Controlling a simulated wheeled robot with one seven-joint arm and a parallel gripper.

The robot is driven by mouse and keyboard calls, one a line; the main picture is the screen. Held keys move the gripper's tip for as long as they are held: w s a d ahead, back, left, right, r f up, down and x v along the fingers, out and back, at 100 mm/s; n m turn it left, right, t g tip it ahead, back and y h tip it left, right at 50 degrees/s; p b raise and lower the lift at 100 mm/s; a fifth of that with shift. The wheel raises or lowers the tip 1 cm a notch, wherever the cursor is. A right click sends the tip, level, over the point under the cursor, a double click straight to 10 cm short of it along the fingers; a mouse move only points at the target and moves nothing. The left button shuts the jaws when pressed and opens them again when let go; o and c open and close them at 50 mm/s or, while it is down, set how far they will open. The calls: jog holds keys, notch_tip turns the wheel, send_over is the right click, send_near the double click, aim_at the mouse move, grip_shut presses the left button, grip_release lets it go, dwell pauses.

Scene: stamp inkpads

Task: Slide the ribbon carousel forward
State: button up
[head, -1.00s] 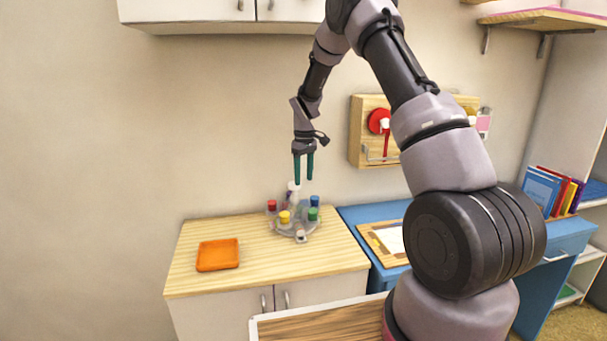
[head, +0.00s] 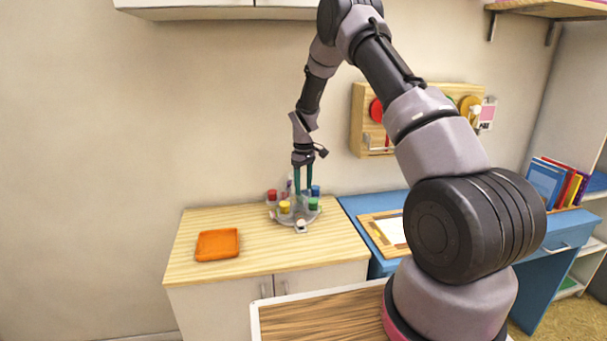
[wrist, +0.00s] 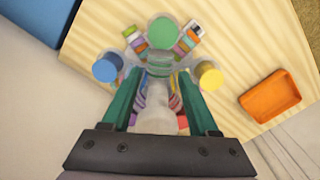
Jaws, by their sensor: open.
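The ribbon carousel (head: 291,221) stands near the back of the wooden-topped cabinet. It has a round grey base and carries pots with red (head: 272,194), yellow (head: 284,206), green (head: 313,203) and blue lids. My gripper (head: 302,191) is open and points straight down over the carousel, its teal fingers at the height of the lids. In the wrist view, the fingers (wrist: 157,88) straddle the carousel's pale central post (wrist: 156,105). The green lid (wrist: 163,33), blue lid (wrist: 107,68) and yellow lid (wrist: 209,76) lie around them. Contact with the post cannot be told.
An orange tray (head: 217,244) lies on the cabinet top (head: 255,245) to the left, with bare wood between. A blue desk (head: 356,207) with a framed board adjoins on the right. The wall is close behind the carousel. White cupboards hang above.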

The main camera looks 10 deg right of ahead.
aim_at(304, 196)
jog(key=shift+f, duration=2.25)
grip_shut()
